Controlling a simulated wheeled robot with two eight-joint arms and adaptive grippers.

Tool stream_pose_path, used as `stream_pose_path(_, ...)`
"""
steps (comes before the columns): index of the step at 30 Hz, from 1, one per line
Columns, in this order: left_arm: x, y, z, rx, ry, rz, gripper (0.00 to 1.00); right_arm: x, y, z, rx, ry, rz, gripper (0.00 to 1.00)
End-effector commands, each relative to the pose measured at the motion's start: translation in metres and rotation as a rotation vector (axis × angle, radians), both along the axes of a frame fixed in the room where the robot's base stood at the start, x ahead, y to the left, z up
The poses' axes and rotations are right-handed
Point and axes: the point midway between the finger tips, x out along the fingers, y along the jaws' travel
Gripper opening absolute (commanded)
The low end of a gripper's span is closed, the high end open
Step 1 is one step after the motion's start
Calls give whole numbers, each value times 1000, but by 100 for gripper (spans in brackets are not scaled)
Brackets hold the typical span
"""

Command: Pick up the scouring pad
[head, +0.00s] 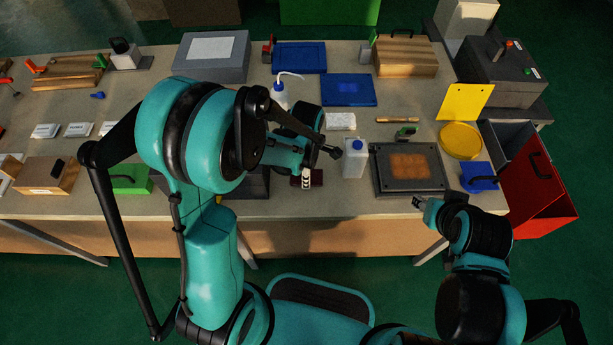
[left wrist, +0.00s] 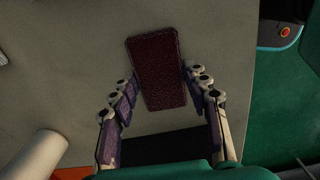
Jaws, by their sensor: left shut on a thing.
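The scouring pad is a dark maroon, rough rectangular block (left wrist: 158,62) between the fingers of my left gripper (left wrist: 160,84) in the left wrist view. The fingers close on its two long sides, and its far end sticks out beyond the fingertips. In the head view the pad (head: 316,178) shows as a small dark red piece beside the left gripper (head: 306,179), near the bench's front edge. I cannot tell whether it touches the bench. My right gripper (head: 419,203) is empty in front of the black plate; its finger opening is too small to judge.
A white bottle (head: 354,159) stands just right of the pad. The black plate with an orange-brown centre (head: 409,169) lies further right. A white block (head: 341,121) and a wash bottle (head: 279,93) stand behind. A green box (head: 130,179) is left, beyond my arm.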

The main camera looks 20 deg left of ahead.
Motion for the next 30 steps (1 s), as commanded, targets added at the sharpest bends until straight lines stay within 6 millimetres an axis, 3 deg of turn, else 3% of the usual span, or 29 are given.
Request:
stream_pose_path(8,0,0,11,0,0,0,31,0,0,6,0,0,0,40)
stream_pose_path(15,-1,0,61,0,0,0,31,0,0,30,0,0,0,40)
stream_pose_path(21,0,0,92,0,0,0,31,0,0,43,0,0,0,40)
stream_pose_path(30,0,0,100,0,0,0,31,0,0,44,0,0,0,40)
